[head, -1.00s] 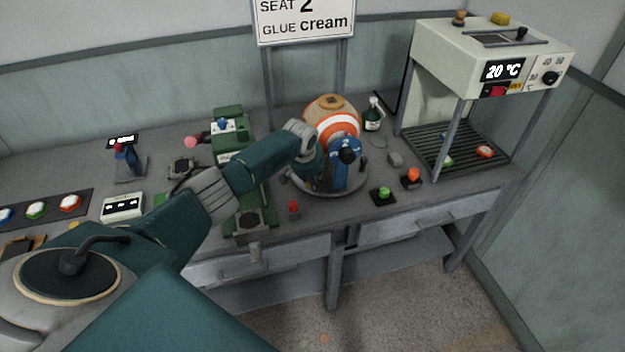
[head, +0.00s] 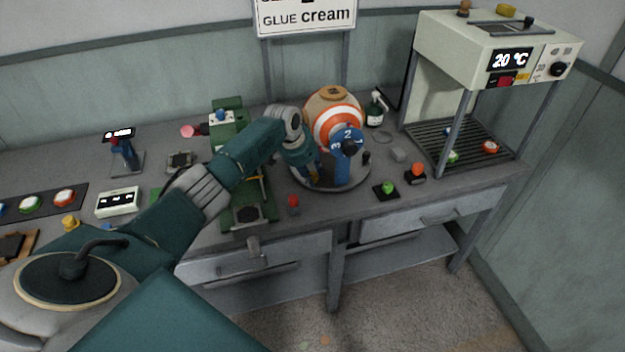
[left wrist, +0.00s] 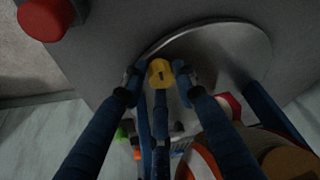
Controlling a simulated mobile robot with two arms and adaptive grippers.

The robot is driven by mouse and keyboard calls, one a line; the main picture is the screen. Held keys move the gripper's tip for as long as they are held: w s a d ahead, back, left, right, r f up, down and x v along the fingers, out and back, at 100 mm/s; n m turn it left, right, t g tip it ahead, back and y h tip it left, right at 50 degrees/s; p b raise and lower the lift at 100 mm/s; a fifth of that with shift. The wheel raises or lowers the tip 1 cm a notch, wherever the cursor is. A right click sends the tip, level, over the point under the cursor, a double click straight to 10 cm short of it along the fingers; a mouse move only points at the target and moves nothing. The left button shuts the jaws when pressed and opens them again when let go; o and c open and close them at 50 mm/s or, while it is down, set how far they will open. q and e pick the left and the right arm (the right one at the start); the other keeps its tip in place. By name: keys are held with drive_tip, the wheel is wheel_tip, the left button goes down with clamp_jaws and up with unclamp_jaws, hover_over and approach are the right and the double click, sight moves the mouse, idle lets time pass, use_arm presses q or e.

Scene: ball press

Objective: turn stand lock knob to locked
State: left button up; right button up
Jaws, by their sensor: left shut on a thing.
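The ball stand has a round grey base plate (head: 345,183), which also shows in the left wrist view (left wrist: 225,45). An orange-and-white ball (head: 325,118) sits on it, behind a blue numbered dial (head: 346,135) with a black knob. My left gripper (head: 313,180) reaches down at the plate's front left edge. In the left wrist view the yellow lock knob (left wrist: 160,73), with a dark mark on top, sits between the fingertips of my left gripper (left wrist: 155,75), which is shut on it. The knob's lock markings cannot be read. My right gripper is not in view.
A red button (head: 293,203) stands just left of the stand. Green (head: 387,188) and orange (head: 416,172) buttons stand to its right. A green press (head: 250,205) is at the left, and a heater (head: 497,55) over a grille at the right. A spray bottle (head: 375,110) stands behind.

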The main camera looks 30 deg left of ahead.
use_arm(q)
drive_tip(key=shift+w+a+r+m+h+b, duration=0.15)
drive_tip(key=shift+w+m+h+b, duration=0.1)
drive_tip(key=shift+m+b, duration=0.6)
drive_tip(key=shift+w+a+r+m+h+b, duration=0.15)
drive_tip(key=shift+m+h+b, duration=0.1)
drive_tip(key=shift+m+b, duration=0.55)
drive_tip(key=shift+d+r+b, duration=0.1)
drive_tip(key=shift+r+b, duration=0.05)
drive_tip(key=shift+b, duration=0.3)
drive_tip(key=shift+d, duration=0.1)
drive_tip(key=shift+m, duration=0.25)
drive_tip(key=o, duration=1)
drive_tip(key=shift+w, duration=0.1)
drive_tip(key=shift+o, duration=0.4)
drive_tip(key=shift+d, duration=0.1)
drive_tip(key=shift+f, duration=0.3)
